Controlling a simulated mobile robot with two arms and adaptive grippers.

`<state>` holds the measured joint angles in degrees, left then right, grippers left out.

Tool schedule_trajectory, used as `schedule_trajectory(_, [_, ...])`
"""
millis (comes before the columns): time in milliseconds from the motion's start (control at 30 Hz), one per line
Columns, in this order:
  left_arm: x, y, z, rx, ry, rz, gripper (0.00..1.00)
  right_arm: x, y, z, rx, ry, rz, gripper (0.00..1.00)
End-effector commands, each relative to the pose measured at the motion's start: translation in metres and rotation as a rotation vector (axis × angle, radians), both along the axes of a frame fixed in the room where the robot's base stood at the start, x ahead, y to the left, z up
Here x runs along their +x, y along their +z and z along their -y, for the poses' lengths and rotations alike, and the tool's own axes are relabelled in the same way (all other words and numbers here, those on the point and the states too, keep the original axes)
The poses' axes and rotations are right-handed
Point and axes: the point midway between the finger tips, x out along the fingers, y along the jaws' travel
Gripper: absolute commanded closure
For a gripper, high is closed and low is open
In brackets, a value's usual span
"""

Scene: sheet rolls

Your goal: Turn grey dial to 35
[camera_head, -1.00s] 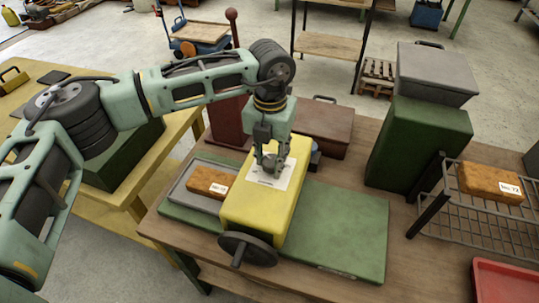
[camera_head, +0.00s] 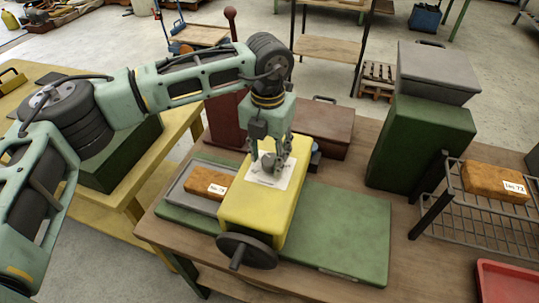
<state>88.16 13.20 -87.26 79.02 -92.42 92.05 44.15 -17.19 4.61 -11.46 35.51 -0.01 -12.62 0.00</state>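The grey dial (camera_head: 268,161) sits on a white printed card (camera_head: 266,180) on top of the yellow machine (camera_head: 262,208). The scale's numbers are too small to read. My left gripper (camera_head: 274,160) points down over the dial, with its fingers around the knob. I cannot tell whether the fingers press on it. A dark handwheel (camera_head: 247,251) is on the machine's front. My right gripper is not in view.
The machine stands on a green plate (camera_head: 345,232) on a wooden bench. A grey tray with a labelled brown block (camera_head: 209,183) lies to its left. A green cabinet (camera_head: 420,145) and a wire rack (camera_head: 482,222) with another block stand right.

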Motion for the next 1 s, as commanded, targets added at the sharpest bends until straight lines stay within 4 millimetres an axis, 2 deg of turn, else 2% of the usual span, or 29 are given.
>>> schedule_trajectory(367, [-0.001,0.004,0.001,-0.003,-0.002,0.000,0.54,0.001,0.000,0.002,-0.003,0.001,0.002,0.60])
schedule_trajectory(467, [0.000,0.017,0.002,-0.004,-0.002,0.002,0.54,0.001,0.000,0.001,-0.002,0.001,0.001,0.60])
schedule_trajectory(800, [0.000,0.087,0.001,-0.004,0.000,0.002,0.54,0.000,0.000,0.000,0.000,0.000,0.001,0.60])
schedule_trajectory(1000, [0.000,0.113,0.000,-0.003,-0.001,0.000,0.54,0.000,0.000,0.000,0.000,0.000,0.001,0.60])
